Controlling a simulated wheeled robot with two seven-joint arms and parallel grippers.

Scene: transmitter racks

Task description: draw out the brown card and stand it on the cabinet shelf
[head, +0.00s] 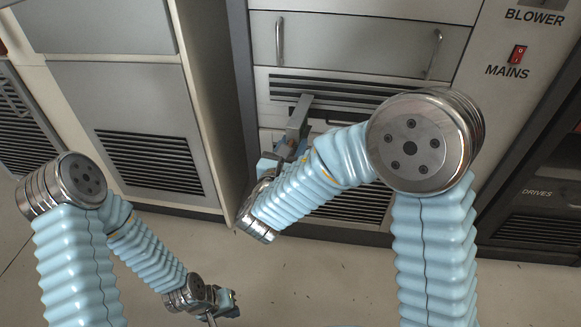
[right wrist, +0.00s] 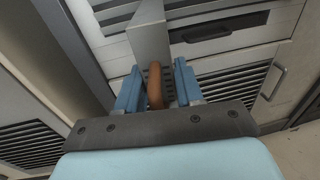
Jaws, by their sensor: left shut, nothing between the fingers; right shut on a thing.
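My right gripper (right wrist: 157,82) is shut on the brown handle (right wrist: 155,86) of a card whose pale grey plate (right wrist: 150,38) reaches up from between the blue fingers towards the cabinet front. In the head view, my right gripper (head: 284,152) is at the cabinet and the grey plate (head: 298,118) stands out beyond it. Whether the card's far end is inside a slot or clear of it cannot be told. The brown part is mostly hidden there. My left gripper (head: 222,304) is low at the bottom of the head view, away from the cabinet, shut and empty.
The cabinet has a drawer front (head: 360,45) with two upright handles and louvred vents (head: 340,92) below. A vented panel (head: 150,155) stands to the left. A red MAINS switch (head: 518,54) is at the upper right. The floor (head: 300,275) in front is clear.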

